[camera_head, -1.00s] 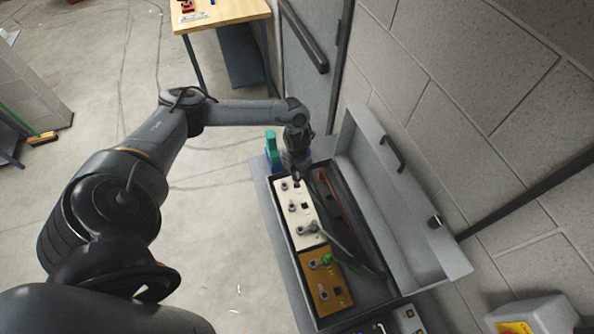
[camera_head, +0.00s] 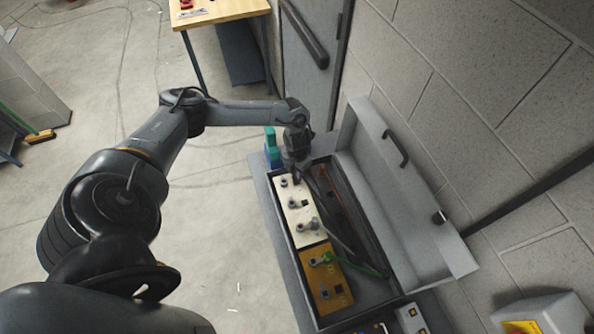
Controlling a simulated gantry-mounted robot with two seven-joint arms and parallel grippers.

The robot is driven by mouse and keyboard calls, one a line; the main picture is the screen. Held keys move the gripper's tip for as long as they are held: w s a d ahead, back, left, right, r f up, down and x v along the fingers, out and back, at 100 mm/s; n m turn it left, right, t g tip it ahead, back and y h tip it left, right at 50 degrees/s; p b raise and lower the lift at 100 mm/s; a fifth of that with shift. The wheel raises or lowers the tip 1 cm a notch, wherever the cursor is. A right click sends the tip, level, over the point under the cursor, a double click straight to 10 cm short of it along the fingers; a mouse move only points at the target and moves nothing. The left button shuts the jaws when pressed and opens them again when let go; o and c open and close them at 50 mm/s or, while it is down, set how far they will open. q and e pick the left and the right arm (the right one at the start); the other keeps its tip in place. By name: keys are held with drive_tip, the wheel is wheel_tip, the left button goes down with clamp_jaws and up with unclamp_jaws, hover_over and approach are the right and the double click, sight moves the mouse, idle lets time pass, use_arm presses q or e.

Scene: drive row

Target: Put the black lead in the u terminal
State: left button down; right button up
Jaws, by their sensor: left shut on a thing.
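My left gripper (camera_head: 297,178) is shut at the top end of the open terminal box (camera_head: 279,222), just above the far end of its white terminal block (camera_head: 308,239). A black lead (camera_head: 326,205) runs from beside the gripper down the trough of the box. The jaws hold its end, though the grip itself is too small and dark to see. The white block has several round grey posts; their letters are unreadable, so I cannot tell which is u. A grey fitting (camera_head: 313,225) sits at the lowest white post. My right gripper is not in view.
A green lead (camera_head: 328,258) sits on the ochre block (camera_head: 322,292) below. The box's open lid (camera_head: 393,200) stands along the wall side. A teal and blue object (camera_head: 271,147) stands beyond the box.

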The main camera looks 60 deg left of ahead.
use_arm(q)
drive_tip(key=shift+f+b, duration=0.3)
drive_tip(key=shift+f+b, duration=1.05)
drive_tip(key=shift+f, duration=0.2)
drive_tip(key=shift+f, duration=0.1)
drive_tip(key=c, duration=0.9)
unclamp_jaws()
wheel_tip(320, 180, up, 11)
drive_tip(key=shift+f+b, duration=0.1)
drive_tip(key=shift+b, duration=0.35)
